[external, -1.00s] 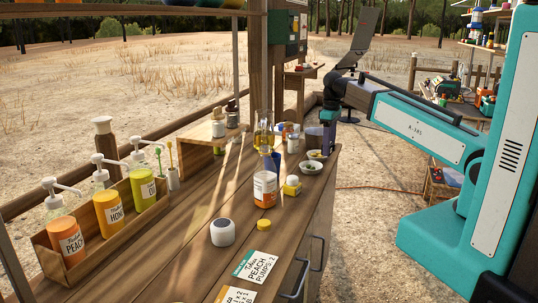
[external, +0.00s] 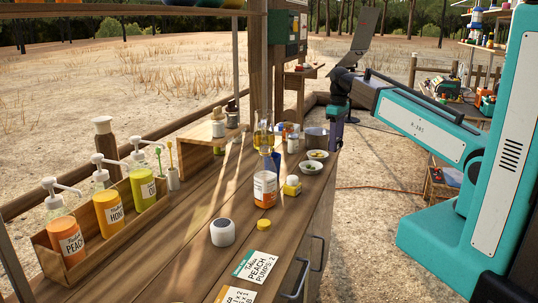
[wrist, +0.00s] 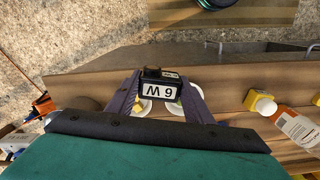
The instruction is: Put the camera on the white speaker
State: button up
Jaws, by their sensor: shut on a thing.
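The white speaker (external: 222,233) is a small rounded cylinder with a dark top. It stands upright on the wooden counter, in the near middle of the external view. My gripper (external: 335,145) is at the far right edge of the counter, well away from the speaker. In the wrist view my gripper (wrist: 160,92) is shut on a small black camera (wrist: 153,75) with a white lettered label. The camera sits between the dark fingers. It cannot be made out in the external view.
Two white bowls (external: 309,167) and a metal pot (external: 316,139) are near my gripper. Cards (external: 258,265) lie beside the speaker. Pump bottles fill a wooden rack (external: 120,232).

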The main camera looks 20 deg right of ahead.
jog(key=s+a+n, duration=0.2)
jog(key=s+a, duration=0.1)
jog(key=a, duration=0.4)
jog(key=s+a+n, duration=0.1)
jog(key=s+a, duration=0.3)
jog(key=a, duration=0.4)
jog(key=s+a+r+n, duration=0.3)
jog(key=s+a+n, duration=0.5)
jog(key=s+a, duration=1.8)
jog(key=shift+s+a+p, duration=0.15)
jog(key=shift+s+p, duration=0.3)
jog(key=shift+s, duration=0.45)
jog(key=p, duration=0.4)
send_over(222, 223)
jog(key=shift+s+d+f, duration=0.1)
jog(key=shift+d+f, duration=0.3)
jog(key=shift+f, duration=0.25)
jog(key=shift+a, duration=0.1)
jog(key=shift+w+a, duration=0.2)
jog(key=shift+a, duration=0.05)
jog(key=shift+f+p, duration=0.9)
jog(key=shift+f, duration=0.9)
jog(key=shift+f, duration=0.1)
